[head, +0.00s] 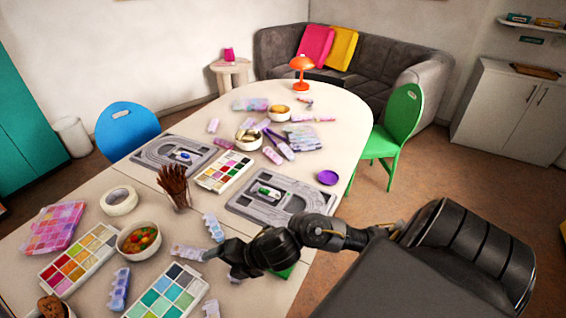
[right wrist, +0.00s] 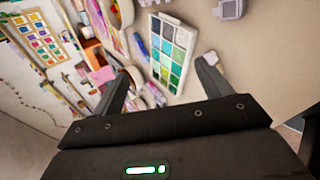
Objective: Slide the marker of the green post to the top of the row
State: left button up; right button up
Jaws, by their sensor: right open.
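Two grey bead boards with curved grooves lie on the table. The nearer board (head: 240,205) carries a small green and white piece (head: 268,191) near its middle. The farther board (head: 150,157) carries a small blue and white piece (head: 183,155). The pieces are too small to tell post from marker. My right gripper (head: 207,254) reaches in from the right over the table's near part, short of the nearer board. In the right wrist view its two fingers (right wrist: 163,68) are spread with nothing held between them. Neither board shows clearly there. My left gripper is out of view.
A paint palette (head: 166,293) lies by the right gripper; it also shows in the right wrist view (right wrist: 172,50). A bowl of beads (head: 139,239), a brown wooden hand (head: 174,186) and a purple lid (head: 327,177) stand around the boards. A green patch (head: 284,271) shows below my arm.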

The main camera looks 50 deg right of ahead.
jog(key=s+d+r+n+g+h, duration=0.2)
jog(key=d+n, duration=0.6)
jog(key=d, duration=0.1)
jog(key=s+d+r+n+g+h, duration=0.2)
jog(key=d+r+n, duration=0.1)
jog(key=d+n, duration=0.5)
jog(key=w+f+m, duration=0.1)
jog(key=w+f, duration=0.3)
jog(key=f, duration=0.6)
jog(key=shift+a+f+b, duration=0.25)
jog(key=shift+b, duration=0.15)
jog(key=shift+w, duration=0.1)
jog(key=c, duration=1)
jog(key=shift+c, duration=0.2)
